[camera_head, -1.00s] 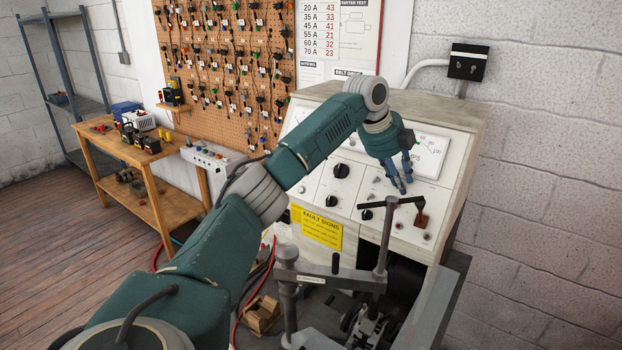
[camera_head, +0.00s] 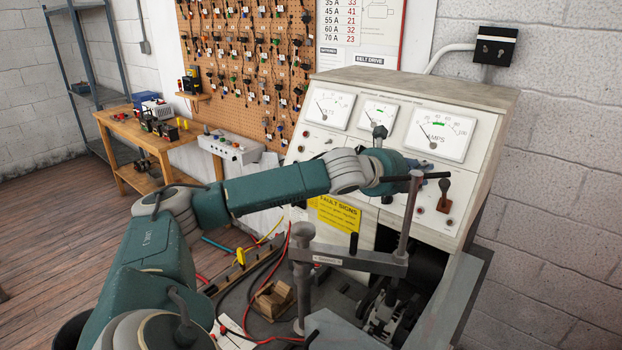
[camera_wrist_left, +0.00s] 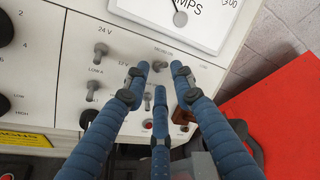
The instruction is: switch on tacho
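The white test bench panel (camera_head: 470,190) carries dials, knobs and toggle switches. In the left wrist view several metal toggles show: one by the 24 V and 12 V marks (camera_wrist_left: 101,50), one by the low mark (camera_wrist_left: 93,88), one near the fingertips (camera_wrist_left: 160,65) and one between the fingers (camera_wrist_left: 147,100). My left gripper (camera_wrist_left: 158,85) is open over the panel, with two fingers above and one below, and nothing held. In the head view it (camera_head: 422,165) is partly hidden by my wrist. My right gripper is not in view.
A brown-handled lever (camera_head: 443,196) stands just right of my gripper. A clamp post with a black T-handle (camera_head: 411,200) rises in front of the panel. The AMPS meter (camera_head: 440,135) is above. A yellow sign (camera_head: 339,213) hangs below. A red surface (camera_wrist_left: 280,105) lies to the right.

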